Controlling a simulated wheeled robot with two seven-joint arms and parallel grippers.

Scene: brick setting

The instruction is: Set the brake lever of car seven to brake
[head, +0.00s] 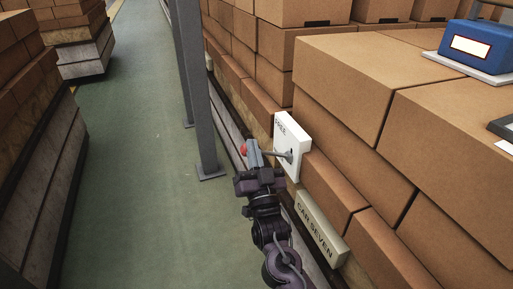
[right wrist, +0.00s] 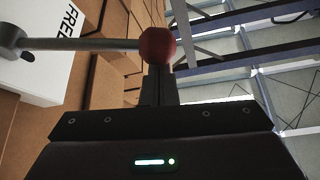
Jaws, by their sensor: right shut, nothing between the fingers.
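The brake lever (head: 273,154) of car seven is a grey rod with a red knob (head: 244,149), sticking out sideways from a white plate (head: 293,140). The plate's lettering is partly legible in the head view; the right wrist view shows "FREE" on the plate (right wrist: 38,72). A sign (head: 320,227) reading "CAR SEVEN" is below it. My right gripper (head: 253,155) is shut and empty beside the lever's knob end. In the right wrist view the red knob (right wrist: 157,49) is right at the closed fingertips (right wrist: 158,72); I cannot tell whether they touch. My left gripper is out of view.
Brown cartons or bricks (head: 350,92) are stacked behind and right of the plate. A grey post (head: 197,90) stands just left of the lever. A blue device (head: 477,43) rests at the upper right. The green floor aisle (head: 135,150) on the left is clear.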

